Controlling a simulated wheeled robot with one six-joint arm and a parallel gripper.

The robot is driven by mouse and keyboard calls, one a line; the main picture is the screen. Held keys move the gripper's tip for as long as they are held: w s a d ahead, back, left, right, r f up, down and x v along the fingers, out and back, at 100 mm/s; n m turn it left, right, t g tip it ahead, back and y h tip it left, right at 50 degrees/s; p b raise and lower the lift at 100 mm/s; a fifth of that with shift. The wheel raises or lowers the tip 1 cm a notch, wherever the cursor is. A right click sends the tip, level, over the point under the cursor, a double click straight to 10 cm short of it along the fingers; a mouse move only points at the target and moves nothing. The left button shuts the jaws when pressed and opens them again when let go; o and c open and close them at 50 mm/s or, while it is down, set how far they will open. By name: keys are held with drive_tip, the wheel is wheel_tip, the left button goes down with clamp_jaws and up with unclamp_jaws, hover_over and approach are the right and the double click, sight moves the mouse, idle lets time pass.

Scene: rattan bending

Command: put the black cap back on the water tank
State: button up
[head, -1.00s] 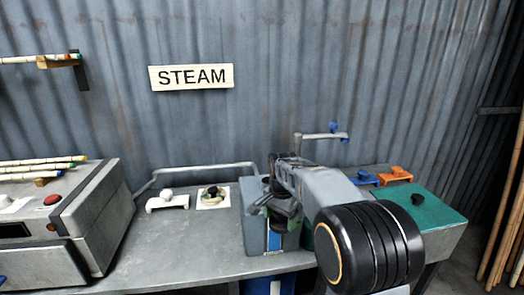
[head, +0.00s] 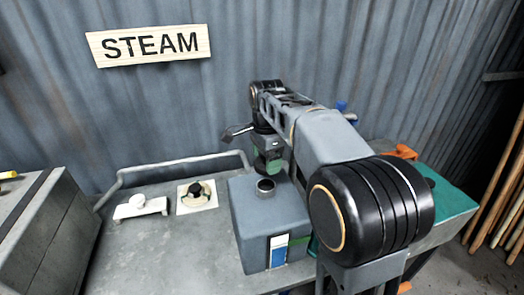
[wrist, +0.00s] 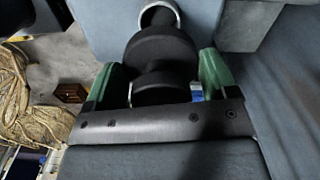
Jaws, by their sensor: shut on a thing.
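The grey water tank (head: 262,225) stands on the bench with its round neck (head: 265,187) open at the top. A white and blue strip is on its front. My gripper (head: 268,155), with green fingers, is above and just behind the neck in the head view. In the wrist view the gripper (wrist: 163,75) is shut on the black cap (wrist: 160,50), which sits between the green fingers. The neck's pale ring (wrist: 160,14) shows just beyond the cap, partly covered by it. The cap looks apart from the neck, but the gap is hard to judge.
A black knob on a pale square plate (head: 197,197) and a white bracket with a round knob (head: 140,207) lie left of the tank. A metal rail (head: 180,165) runs behind them. A green-topped box (head: 450,198) stands at right. The bench front left is clear.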

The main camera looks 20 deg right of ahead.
drive_tip(key=shift+a+f+b, duration=0.15)
drive_tip(key=shift+f+b, duration=0.4)
drive_tip(key=shift+b, duration=0.05)
wheel_tip(320, 180, down, 3)
drive_tip(key=b, duration=0.2)
drive_tip(key=shift+b, duration=0.4)
drive_tip(key=shift+f+b, duration=0.6)
drive_tip(key=shift+f, duration=0.35)
drive_tip(key=shift+a+f+b, duration=0.1)
drive_tip(key=shift+f+b, duration=0.2)
drive_tip(key=shift+f, duration=0.6)
idle(1.3)
drive_tip(key=o, duration=0.9)
drive_tip(key=shift+r, duration=0.2)
drive_tip(key=shift+r+p, duration=3.65)
drive_tip(key=shift+r, duration=0.2)
